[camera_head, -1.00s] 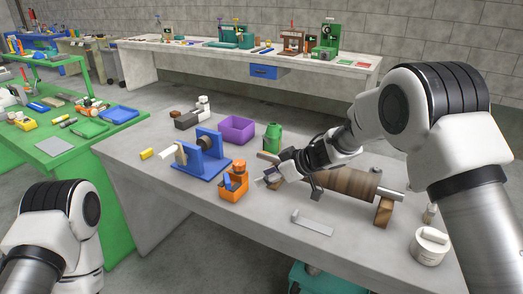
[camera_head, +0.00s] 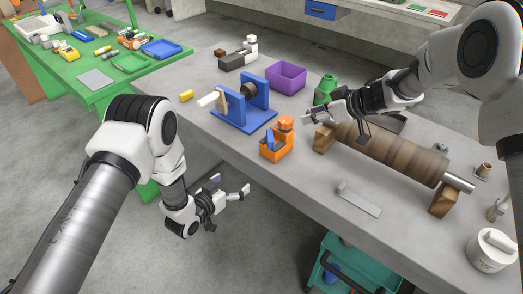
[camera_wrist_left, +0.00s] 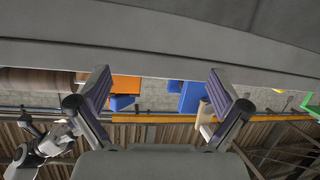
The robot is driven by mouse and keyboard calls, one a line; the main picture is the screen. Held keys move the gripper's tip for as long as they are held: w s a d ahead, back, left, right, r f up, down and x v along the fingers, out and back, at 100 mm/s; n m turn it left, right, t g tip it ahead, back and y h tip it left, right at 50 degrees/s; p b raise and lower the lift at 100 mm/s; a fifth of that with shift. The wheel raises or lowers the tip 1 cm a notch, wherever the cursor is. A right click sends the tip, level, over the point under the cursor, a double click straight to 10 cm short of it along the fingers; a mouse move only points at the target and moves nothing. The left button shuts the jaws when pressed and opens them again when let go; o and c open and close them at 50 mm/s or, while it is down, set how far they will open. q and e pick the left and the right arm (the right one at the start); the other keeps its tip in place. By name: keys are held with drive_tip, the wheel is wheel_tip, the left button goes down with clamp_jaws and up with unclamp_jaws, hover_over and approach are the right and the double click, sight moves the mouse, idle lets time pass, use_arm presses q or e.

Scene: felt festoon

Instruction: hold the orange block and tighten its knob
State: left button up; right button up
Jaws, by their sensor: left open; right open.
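The orange block (camera_head: 272,150) stands upright near the table's front edge, with a round orange knob (camera_head: 287,123) on top and a blue part on its side. My left gripper (camera_head: 231,187) is open and empty, in front of the table edge and lower left of the block. In the left wrist view, part of the orange block (camera_wrist_left: 126,84) shows by the left finger, beyond the open jaws; its knob cannot be made out there. My right gripper (camera_head: 307,116) is open, just right of the knob and apart from it.
A blue stand (camera_head: 236,120) is left of the block. A brown roller (camera_head: 390,152) on wooden supports lies to its right. A grey metal strip (camera_head: 359,199) lies in front of the roller. A purple bin (camera_head: 286,77) and green bottle (camera_head: 324,88) stand behind.

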sight(278, 139)
use_arm(q)
drive_tip(key=w+d+r+m+h, duration=0.1)
drive_tip(key=w+d+r, duration=0.1)
drive_tip(key=d, duration=0.1)
drive_tip(key=w+d+r+m+h, duration=0.1)
drive_tip(key=w+d+r+h, duration=0.1)
drive_tip(key=r, duration=0.1)
drive_tip(key=w+d+r+m+t+h, duration=0.1)
drive_tip(key=w+d+r, duration=0.1)
drive_tip(key=d+r, duration=0.1)
drive_tip(key=shift+d+r+m, duration=0.25)
drive_tip(key=shift+d+m, duration=0.05)
drive_tip(key=x, duration=0.7)
drive_tip(key=shift+w+d+r, duration=0.15)
drive_tip(key=shift+w+d, duration=0.15)
drive_tip(key=c, duration=1.4)
drive_tip(key=shift+o, duration=0.2)
drive_tip(key=shift+s, duration=0.1)
